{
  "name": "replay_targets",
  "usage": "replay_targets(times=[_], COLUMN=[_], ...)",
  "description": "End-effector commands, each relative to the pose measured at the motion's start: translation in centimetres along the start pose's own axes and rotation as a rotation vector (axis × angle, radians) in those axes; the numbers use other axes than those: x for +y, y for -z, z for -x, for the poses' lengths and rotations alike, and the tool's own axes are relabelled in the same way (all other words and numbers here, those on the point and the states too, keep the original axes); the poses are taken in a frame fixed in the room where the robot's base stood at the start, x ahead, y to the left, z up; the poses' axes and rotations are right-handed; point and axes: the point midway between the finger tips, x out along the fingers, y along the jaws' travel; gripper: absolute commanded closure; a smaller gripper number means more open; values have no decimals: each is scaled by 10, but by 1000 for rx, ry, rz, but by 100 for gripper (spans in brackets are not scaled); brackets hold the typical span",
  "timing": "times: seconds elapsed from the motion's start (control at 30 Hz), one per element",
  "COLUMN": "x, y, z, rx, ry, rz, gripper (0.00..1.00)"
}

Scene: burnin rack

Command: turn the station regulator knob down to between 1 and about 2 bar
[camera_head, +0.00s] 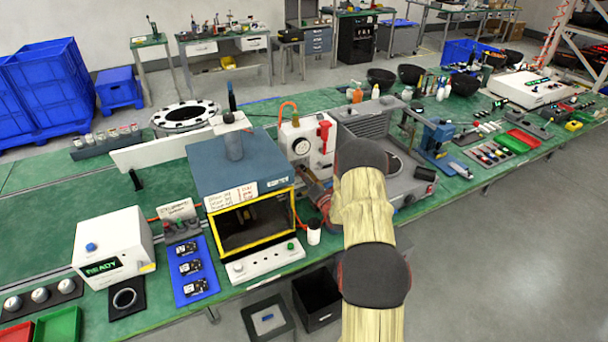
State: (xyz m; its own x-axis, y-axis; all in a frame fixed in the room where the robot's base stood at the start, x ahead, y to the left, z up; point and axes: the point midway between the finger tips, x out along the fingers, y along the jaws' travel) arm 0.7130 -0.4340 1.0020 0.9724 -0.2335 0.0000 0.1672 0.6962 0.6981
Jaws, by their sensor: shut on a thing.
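The station regulator is on a white panel (294,136) at the middle of the bench, with a round pressure gauge (300,146) on its front. The gauge's needle and scale are too small to read. My arm rises from the bottom right and bends in front of the panel's right side. My gripper (306,175) is just below the gauge, partly behind my arm, and is shut on the regulator knob. The knob itself is hidden by the gripper.
A red-handled valve (323,132) and an orange hose (287,108) are on the panel. Left of it stands a blue-grey chamber (236,160) with a yellow-framed opening. A grey machine (372,124) stands close at right. A small white cup (313,232) is below the gripper.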

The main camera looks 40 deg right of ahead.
Motion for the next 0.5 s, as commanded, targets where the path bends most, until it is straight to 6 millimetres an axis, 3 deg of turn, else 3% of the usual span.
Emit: replay_targets(times=[0.13,0.5], x=[0,-2], y=[0,1], z=[0,0], rx=[0,0], ry=[1,1], rz=[0,63], gripper=[98,98])
